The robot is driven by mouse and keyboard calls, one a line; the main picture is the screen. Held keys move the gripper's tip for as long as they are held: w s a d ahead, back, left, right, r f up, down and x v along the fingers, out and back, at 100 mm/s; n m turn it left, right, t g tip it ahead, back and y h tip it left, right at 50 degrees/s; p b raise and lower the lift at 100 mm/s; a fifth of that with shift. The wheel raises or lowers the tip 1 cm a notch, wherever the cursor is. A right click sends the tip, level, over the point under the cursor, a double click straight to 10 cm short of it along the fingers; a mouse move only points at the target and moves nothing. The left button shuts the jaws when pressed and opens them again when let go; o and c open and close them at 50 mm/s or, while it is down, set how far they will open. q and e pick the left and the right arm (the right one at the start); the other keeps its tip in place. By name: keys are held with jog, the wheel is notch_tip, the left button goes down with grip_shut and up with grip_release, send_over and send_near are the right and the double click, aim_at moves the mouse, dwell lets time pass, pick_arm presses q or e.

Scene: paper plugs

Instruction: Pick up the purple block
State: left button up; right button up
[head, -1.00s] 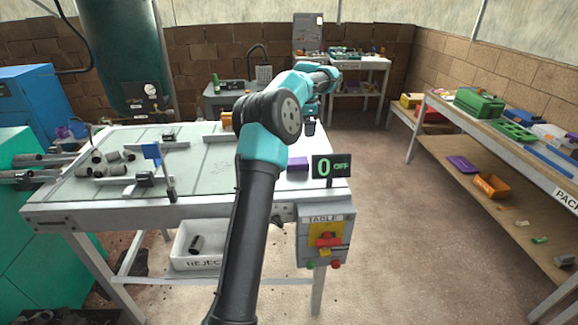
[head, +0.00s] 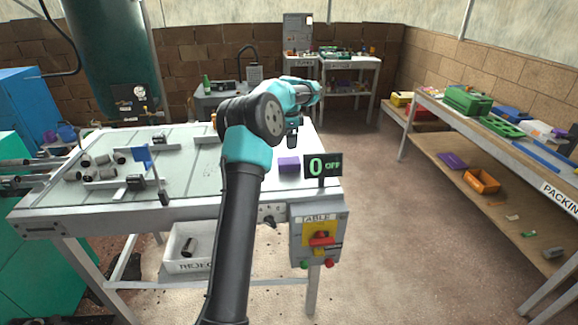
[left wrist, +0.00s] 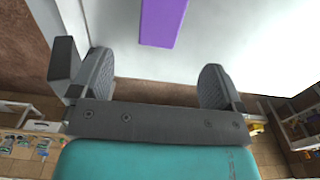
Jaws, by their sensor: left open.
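The purple block (head: 289,165) lies on the right part of the white table (head: 95,208), just left of the "0 OFF" display. My left gripper (head: 293,140) is above the table, over and a little beyond the block in the head view. In the left wrist view, the purple block (left wrist: 162,20) shows at the top, cut off by the frame edge. The two fingers of my left gripper (left wrist: 156,85) are wide apart with nothing between them; the block is ahead of them and apart from them. My right gripper is not in view.
The "0 OFF" display (head: 323,165) stands at the table's right edge, above the control box (head: 318,235). Several grey plugs (head: 95,170) lie on the table's left. A reject bin (head: 188,250) sits below. A packing shelf (head: 500,150) stands at right.

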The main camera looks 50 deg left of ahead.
aim_at(290, 160)
pick_arm(q)
notch_tip(290, 160, down, 6)
jog(key=shift+f, duration=0.25)
jog(key=shift+f, duration=0.1)
jog(key=shift+f, duration=2.55)
jog(key=shift+c, duration=0.4)
jog(key=c, duration=0.9)
